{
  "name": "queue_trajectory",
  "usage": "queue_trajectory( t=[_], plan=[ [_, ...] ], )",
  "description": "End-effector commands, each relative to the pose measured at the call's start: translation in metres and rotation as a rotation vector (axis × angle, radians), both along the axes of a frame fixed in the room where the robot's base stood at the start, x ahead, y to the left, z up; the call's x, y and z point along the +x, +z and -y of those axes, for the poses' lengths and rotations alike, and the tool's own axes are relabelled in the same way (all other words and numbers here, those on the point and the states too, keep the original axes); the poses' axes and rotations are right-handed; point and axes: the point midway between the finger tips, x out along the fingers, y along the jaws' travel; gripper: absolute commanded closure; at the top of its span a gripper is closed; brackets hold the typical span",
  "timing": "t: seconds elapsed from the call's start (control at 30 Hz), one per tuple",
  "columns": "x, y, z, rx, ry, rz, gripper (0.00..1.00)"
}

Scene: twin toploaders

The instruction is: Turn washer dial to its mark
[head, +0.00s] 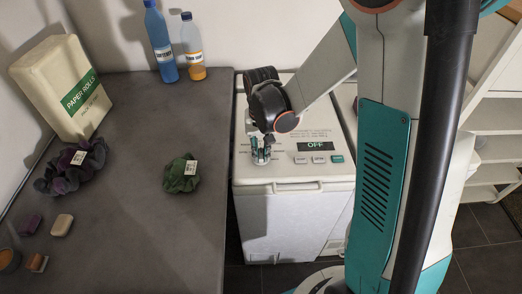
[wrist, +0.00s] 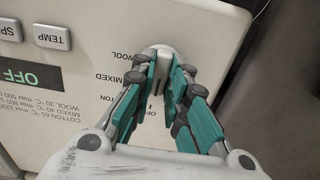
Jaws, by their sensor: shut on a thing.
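The washer (head: 293,204) is a white toploader beside the grey counter, with its control panel on top. My gripper (head: 261,153) points down at the panel's left part and is shut on the dial. In the wrist view, the pale round dial (wrist: 158,49) sits between the teal finger pads of my gripper (wrist: 160,78). A dark line shows between the pads. The labels WOOL, MIXED and part of COTTON stand beside the dial, upside down. The fingers hide much of the dial, and I cannot make out its target mark. The display (head: 316,146) reads OFF.
Several buttons (head: 318,160) lie right of the dial. The counter (head: 140,215) on the left holds a paper rolls pack (head: 60,85), two bottles (head: 160,42), a green cloth bundle (head: 181,174) and a purple one (head: 72,168). White shelves (head: 490,145) stand at right.

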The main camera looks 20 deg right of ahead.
Motion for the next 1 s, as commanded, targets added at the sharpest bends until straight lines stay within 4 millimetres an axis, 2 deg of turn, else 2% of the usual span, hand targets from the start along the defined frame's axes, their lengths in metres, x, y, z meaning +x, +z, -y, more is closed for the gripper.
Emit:
queue_trajectory(
  t=[0.5, 0.53, 0.6, 1.0],
  plan=[
    [0.0001, 0.0001, -0.0001, 0.000, 0.018, 0.000, 1.00],
    [0.0001, 0.0001, -0.0001, 0.000, 0.018, 0.000, 0.79],
    [0.0001, 0.0001, -0.0001, 0.000, 0.018, 0.000, 0.66],
    [0.0002, 0.0036, 0.0000, 0.000, 0.017, 0.000, 0.66]
  ],
)
